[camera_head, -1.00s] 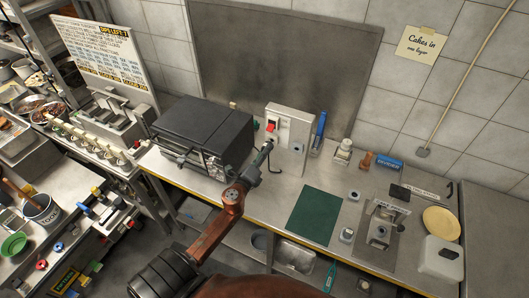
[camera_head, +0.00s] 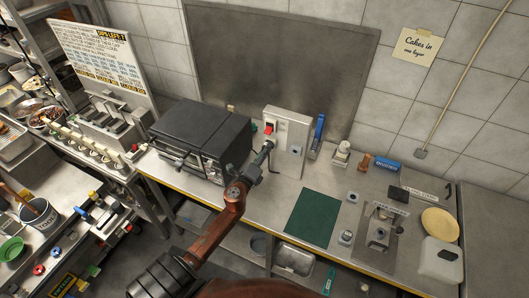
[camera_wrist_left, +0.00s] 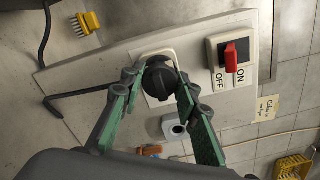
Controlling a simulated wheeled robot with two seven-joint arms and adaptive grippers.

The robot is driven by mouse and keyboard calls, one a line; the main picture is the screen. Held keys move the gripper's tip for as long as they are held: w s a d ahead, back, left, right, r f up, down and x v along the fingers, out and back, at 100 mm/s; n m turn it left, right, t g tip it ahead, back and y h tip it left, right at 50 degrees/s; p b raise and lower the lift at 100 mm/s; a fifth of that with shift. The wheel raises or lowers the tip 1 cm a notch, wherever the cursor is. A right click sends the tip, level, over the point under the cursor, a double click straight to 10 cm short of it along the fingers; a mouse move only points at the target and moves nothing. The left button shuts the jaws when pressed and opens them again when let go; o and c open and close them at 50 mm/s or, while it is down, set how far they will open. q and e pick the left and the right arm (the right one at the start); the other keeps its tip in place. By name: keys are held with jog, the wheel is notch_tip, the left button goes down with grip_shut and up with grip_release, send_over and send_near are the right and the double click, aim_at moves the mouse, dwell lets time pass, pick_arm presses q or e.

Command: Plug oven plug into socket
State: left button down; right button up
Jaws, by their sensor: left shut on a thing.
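The black round plug (camera_wrist_left: 160,78) is between the green-padded fingers of my left gripper (camera_wrist_left: 158,92) in the left wrist view. My left gripper is shut on it, in front of a white socket plate (camera_wrist_left: 143,56). The plug covers most of that plate, and I cannot tell whether its pins are in. In the head view my left gripper (camera_head: 264,152) is at the front of the white socket panel (camera_head: 290,126), and the plug is hidden. The black oven (camera_head: 200,128) stands left of the panel. My right gripper is not in view.
A red switch (camera_wrist_left: 235,55) marked ON and OFF sits beside the socket plate; it also shows in the head view (camera_head: 269,128). A second grey outlet (camera_wrist_left: 172,127) is on the panel. A black cable (camera_wrist_left: 65,97) runs nearby. A green mat (camera_head: 312,218) lies on the counter.

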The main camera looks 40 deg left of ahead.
pick_arm(q)
jog(key=shift+w, duration=0.15)
jog(key=c, duration=1.4)
grip_release()
jog(key=shift+s+f, duration=0.1)
jog(key=shift+s, duration=0.3)
jog(key=v, duration=1.1)
jog(key=shift+d, duration=0.15)
